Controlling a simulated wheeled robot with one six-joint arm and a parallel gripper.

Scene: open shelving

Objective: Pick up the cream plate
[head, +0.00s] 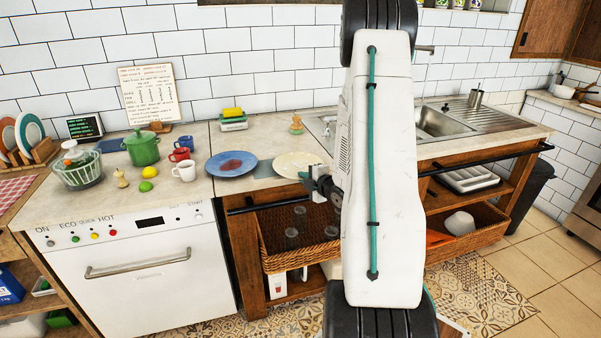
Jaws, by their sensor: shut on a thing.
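The cream plate (293,164) lies near the front edge of the counter, to the right of a blue plate (231,163). My gripper (311,178) is at the cream plate's front right edge and is shut on its rim. The plate looks flat and at or just above the counter height; I cannot tell whether it touches the surface. My large white arm link hides the area just right of the plate and part of my gripper.
Left on the counter stand a green pot (142,149), mugs (183,171), a lemon (149,172) and a salad spinner (79,168). A sink (440,121) is to the right. A dark rail (270,204) runs along the front, above a wicker basket (285,240).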

